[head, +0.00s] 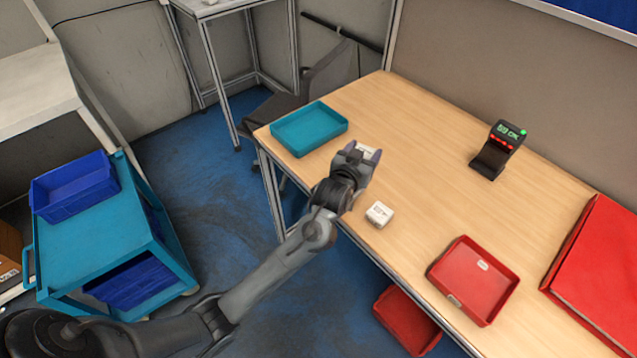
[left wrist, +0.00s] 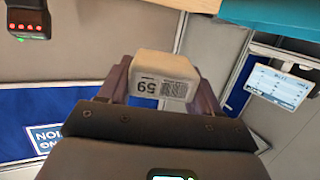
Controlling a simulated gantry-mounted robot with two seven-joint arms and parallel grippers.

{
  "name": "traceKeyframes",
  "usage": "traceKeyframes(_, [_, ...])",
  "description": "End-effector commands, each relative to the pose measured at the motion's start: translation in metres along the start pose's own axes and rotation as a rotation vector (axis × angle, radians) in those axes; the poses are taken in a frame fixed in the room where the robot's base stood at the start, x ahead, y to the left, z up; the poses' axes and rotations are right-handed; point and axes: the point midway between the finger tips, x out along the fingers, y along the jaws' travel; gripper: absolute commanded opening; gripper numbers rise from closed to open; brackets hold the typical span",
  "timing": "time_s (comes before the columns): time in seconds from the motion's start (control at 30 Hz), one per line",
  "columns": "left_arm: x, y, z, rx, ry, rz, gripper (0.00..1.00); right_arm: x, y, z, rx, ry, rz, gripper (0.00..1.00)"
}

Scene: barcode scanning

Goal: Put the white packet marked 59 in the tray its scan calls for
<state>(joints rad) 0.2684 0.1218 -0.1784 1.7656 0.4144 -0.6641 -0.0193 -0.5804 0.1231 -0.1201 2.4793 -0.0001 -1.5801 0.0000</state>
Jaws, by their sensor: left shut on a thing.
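My left gripper (head: 362,158) is shut on the white packet marked 59 (head: 368,153) and holds it over the table, close to the teal tray. In the left wrist view the packet (left wrist: 162,80) sits between the fingers, with its barcode and the 59 facing the camera. The teal tray (head: 308,127) is empty at the table's far left corner. The red tray (head: 466,288) lies near the front edge, with a small white mark or item inside. The scanner (head: 497,150) stands towards the back, its screen lit green; the text is too small to read surely. My right gripper is out of view.
Another white packet (head: 379,213) lies on the table (head: 432,190) near its front edge. A large red container (head: 603,265) stands at the right. A red bin (head: 405,322) is below the table edge. The middle of the table is clear.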

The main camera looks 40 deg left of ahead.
Motion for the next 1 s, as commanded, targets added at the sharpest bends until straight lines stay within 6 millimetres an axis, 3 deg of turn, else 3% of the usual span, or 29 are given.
traceKeyframes(0.03, [0.004, 0.001, 0.003, -0.002, 0.012, 0.0, 0.28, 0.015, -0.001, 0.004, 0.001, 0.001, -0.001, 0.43])
traceKeyframes(0.1, [0.007, 0.002, -0.001, -0.001, 0.019, 0.0, 0.28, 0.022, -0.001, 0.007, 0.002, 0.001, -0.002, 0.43])
traceKeyframes(0.37, [0.011, -0.006, -0.004, 0.0, 0.04, -0.003, 0.28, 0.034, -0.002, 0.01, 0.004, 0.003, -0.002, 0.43])
traceKeyframes(0.8, [0.014, -0.087, 0.044, 0.002, 0.048, -0.004, 0.28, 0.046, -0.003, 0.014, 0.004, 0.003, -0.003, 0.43])
traceKeyframes(1.0, [0.015, -0.109, 0.056, 0.001, 0.05, -0.001, 0.28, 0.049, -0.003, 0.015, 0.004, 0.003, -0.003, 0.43])
